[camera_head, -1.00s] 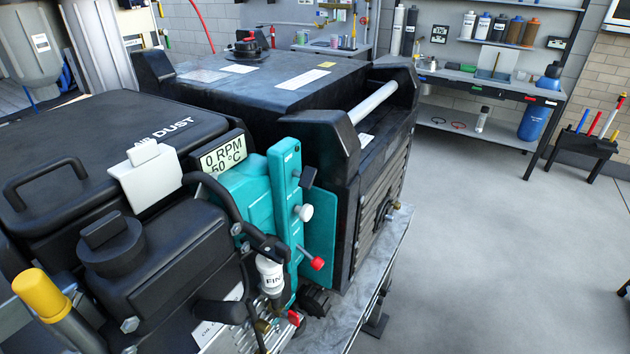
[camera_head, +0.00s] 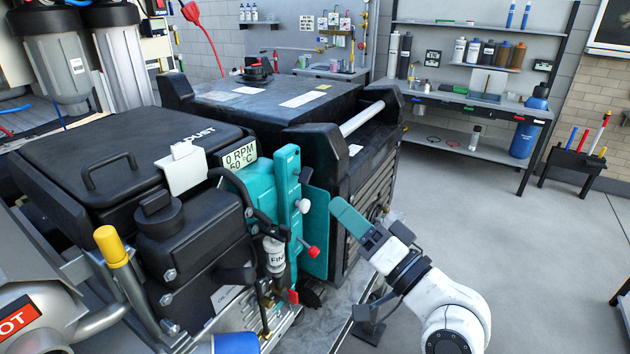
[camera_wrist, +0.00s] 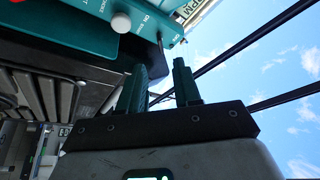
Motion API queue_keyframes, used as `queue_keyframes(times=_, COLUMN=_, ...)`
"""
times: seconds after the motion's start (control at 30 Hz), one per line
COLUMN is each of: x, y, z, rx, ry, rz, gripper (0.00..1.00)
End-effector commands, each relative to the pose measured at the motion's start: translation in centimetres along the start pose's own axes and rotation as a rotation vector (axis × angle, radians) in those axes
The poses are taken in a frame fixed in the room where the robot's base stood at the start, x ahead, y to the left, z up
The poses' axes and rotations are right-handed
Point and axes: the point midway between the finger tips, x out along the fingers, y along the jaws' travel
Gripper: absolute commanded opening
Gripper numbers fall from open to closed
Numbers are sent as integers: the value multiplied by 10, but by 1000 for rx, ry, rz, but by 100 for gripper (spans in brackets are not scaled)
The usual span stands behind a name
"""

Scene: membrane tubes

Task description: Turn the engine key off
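The teal engine panel (camera_head: 287,210) stands upright at the front of the black machine. It carries a dark block-like control (camera_head: 306,175) near the top, a white knob (camera_head: 303,205) below it and a red-tipped lever (camera_head: 313,251) lower down. I cannot tell for certain which one is the engine key; the dark one may be it. My gripper (camera_head: 341,209) is right of the panel, apart from it. In the wrist view, my gripper (camera_wrist: 162,68) has its two teal fingers spread and empty. The white knob (camera_wrist: 121,22) and a dark projecting part (camera_wrist: 160,46) lie beyond the fingertips.
The display (camera_head: 239,156) reads 0 RPM. A black box with a grey bar (camera_head: 362,118) stands behind the panel. A workbench (camera_head: 470,100) with bottles stands at the back. Open floor (camera_head: 540,240) lies to the right.

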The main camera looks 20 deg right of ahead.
Motion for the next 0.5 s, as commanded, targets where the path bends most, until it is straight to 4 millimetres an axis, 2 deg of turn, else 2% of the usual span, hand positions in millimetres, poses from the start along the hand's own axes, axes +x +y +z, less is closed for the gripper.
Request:
queue_keyframes(times=0.1, x=24, y=-4, z=-2, rx=0, ry=-3, rz=-3, gripper=33)
queue_keyframes(times=0.3, x=60, y=-3, z=-1, rx=-1, ry=-4, rz=-1, gripper=33)
queue_keyframes(times=0.5, x=82, y=-2, z=0, rx=-2, ry=-3, rz=0, gripper=33)
